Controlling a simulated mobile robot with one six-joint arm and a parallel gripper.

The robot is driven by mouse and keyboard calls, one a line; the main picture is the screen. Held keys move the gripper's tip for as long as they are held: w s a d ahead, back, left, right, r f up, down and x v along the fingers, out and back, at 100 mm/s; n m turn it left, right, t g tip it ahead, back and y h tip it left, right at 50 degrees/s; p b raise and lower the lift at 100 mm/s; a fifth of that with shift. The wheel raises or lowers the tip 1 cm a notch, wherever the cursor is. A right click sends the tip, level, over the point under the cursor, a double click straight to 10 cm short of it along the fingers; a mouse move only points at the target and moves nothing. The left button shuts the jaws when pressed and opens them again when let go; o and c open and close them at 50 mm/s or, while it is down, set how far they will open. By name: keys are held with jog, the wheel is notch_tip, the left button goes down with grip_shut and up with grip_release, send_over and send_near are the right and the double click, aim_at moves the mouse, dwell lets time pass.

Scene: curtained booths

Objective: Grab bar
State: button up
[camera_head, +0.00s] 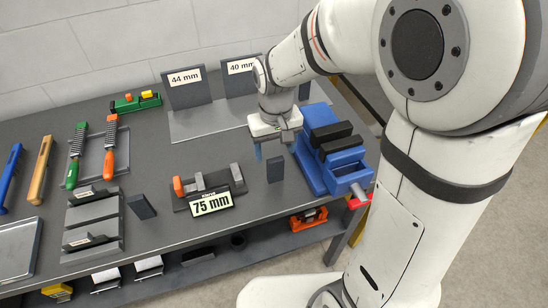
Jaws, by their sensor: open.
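It is not clear which piece is the bar. A small dark block (275,169) stands upright on the grey workbench. My gripper (272,152) is just above and behind it in the picture, fingers pointing down, open, with nothing seen between them. Whether a finger touches the block cannot be told. A second dark block (141,206) lies tilted on the bench to the left. A dark measuring fixture (208,187) with an orange knob and a "75 mm" label (212,204) sits between the two blocks.
A blue vise (347,170) with black jaws and a red handle stands close right of my gripper. Plates marked "44 mm" (187,88) and "40 mm" (241,76) stand behind. Files (109,150), slotted holders (92,222) and a green level (136,103) occupy the left.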

aim_at(275, 160)
notch_tip(275, 160, down, 7)
jog(key=shift+r+p, duration=0.15)
jog(key=shift+p, duration=0.35)
jog(key=c, duration=1.4)
jog(key=shift+w, duration=0.1)
